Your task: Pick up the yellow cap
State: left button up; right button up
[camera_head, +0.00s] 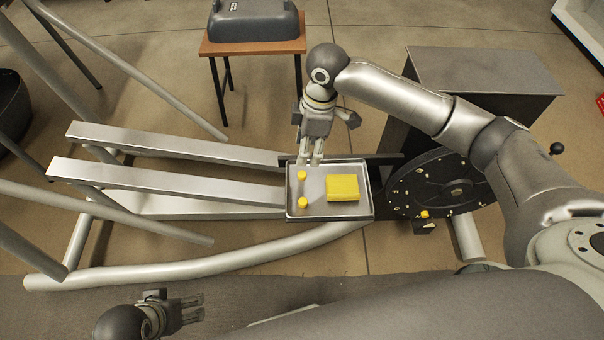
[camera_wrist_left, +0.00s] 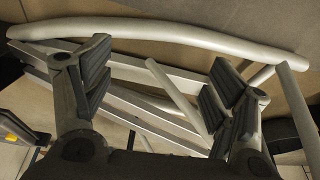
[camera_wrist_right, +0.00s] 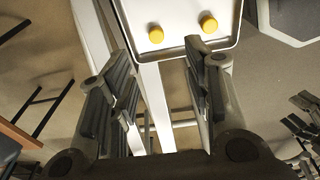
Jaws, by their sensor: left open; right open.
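Two small round yellow caps stand on a metal tray (camera_head: 325,212). The far cap (camera_head: 301,175) and the near cap (camera_head: 302,203) are at its left side. Both caps also show in the right wrist view, one at left (camera_wrist_right: 156,34) and one at right (camera_wrist_right: 208,22). My right gripper (camera_head: 311,163) is open and empty, pointing down by the tray's far left edge, close to the far cap. Neither cap is between its fingers. My left gripper (camera_head: 200,307) is open and empty at the lower left, away from the tray.
A yellow block (camera_head: 342,187) lies at the tray's right side. A dark round disc (camera_head: 440,183) stands right of the tray, with a small yellow piece (camera_head: 424,214) near its base. Metal beams (camera_head: 170,185) run left. A grey case (camera_head: 253,20) sits on a wooden stool behind.

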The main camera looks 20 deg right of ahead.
jog(key=b, duration=0.2)
send_over(303, 173)
jog(key=f, duration=0.4)
jog(key=shift+s+d+f, duration=0.3)
jog(key=shift+d+f, duration=0.05)
jog(key=shift+d, duration=0.05)
jog(key=shift+a+f, duration=0.1)
jog(key=shift+f, duration=0.4)
notch_tip(303, 173, down, 3)
jog(key=shift+w+a+r+b, duration=0.1)
jog(key=shift+a+r+b, duration=0.05)
jog(key=shift+b, duration=0.45)
jog(key=shift+w+a+f, duration=0.1)
jog(key=shift+f, duration=0.8)
jog(key=shift+f+b, duration=0.15)
jog(key=shift+b, duration=0.15)
pick_arm(q)
jog(key=shift+w+d+r+t+h, duration=0.1)
jog(key=shift+w+d+r+t, duration=0.2)
jog(key=shift+w+t, duration=0.35)
jog(key=shift+w+d+r+t+h, duration=0.15)
jog(key=shift+w+r+t, duration=0.25)
jog(key=shift+w, duration=0.5)
jog(key=shift+w+d+r+t+h, duration=0.1)
jog(key=shift+w+d+r+t, duration=0.3)
jog(key=shift+w, duration=0.35)
pick_arm(e)
jog(key=c, duration=0.8)
pick_arm(q)
jog(key=shift+a, duration=0.1)
